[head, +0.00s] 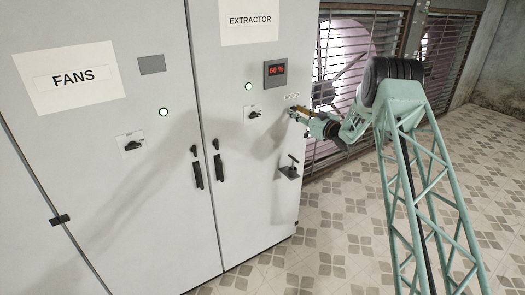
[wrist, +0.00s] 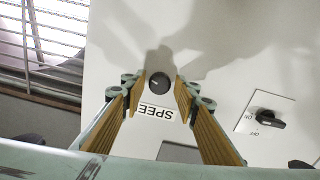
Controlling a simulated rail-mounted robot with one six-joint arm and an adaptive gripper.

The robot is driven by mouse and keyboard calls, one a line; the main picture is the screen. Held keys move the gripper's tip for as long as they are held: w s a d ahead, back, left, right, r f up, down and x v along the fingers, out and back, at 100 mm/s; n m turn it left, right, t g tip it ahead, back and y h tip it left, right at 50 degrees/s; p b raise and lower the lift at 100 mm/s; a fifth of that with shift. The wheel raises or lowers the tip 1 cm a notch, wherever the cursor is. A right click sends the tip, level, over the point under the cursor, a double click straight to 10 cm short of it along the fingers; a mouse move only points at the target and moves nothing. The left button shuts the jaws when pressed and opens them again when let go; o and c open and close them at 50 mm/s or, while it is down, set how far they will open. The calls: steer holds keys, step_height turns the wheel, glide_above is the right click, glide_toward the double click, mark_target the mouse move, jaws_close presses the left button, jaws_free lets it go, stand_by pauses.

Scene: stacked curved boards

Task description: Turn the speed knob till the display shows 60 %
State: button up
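The red display (head: 276,71) on the extractor cabinet reads 60 %. The speed knob (wrist: 158,82) is a small round black knob with a light mark, on the cabinet face by the SPEED label (wrist: 155,111). My gripper (wrist: 159,88) is open in the wrist view, with one wooden-faced finger on each side of the knob. A gap shows between the knob and each finger. In the head view my gripper (head: 294,113) is at the cabinet just below the label, and it hides the knob there.
An on/off switch (head: 253,113) sits left of my gripper, below a lit green lamp (head: 248,87). A lever on a bracket (head: 289,168) sticks out lower down. Barred fan openings (head: 345,70) are to the right. The tiled floor (head: 340,220) looks clear.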

steer(key=shift+b+v, duration=0.65)
steer(key=shift+v, duration=2.3)
steer(key=s+d+r+m+h+b, duration=0.1)
steer(key=s+d+r+m+h, duration=0.2)
steer(key=r, duration=0.5)
steer(key=s+d+r+h+b, duration=0.1)
steer(key=s+r+h, duration=0.25)
steer(key=r, duration=0.45)
steer(key=s+d+r+m+g+h+b, duration=0.15)
steer(key=s+r, duration=0.25)
steer(key=s, duration=1.3)
steer(key=s+r+m+g+h+b, duration=0.2)
steer(key=s+r+g+h, duration=0.15)
steer(key=s, duration=1.35)
steer(key=s+a+f+g, duration=0.2)
steer(key=s+f, duration=0.1)
steer(key=s, duration=1.4)
steer(key=s+a+f+m+g+y+b, duration=0.1)
steer(key=s+f, duration=0.3)
steer(key=s, duration=1.2)
steer(key=s+a+f+g+y+b, duration=0.1)
steer(key=s+a+f+g, duration=0.2)
steer(key=s, duration=1.4)
steer(key=shift+s+a+f, duration=0.3)
steer(key=shift+a+f, duration=0.05)
steer(key=shift+a, duration=0.2)
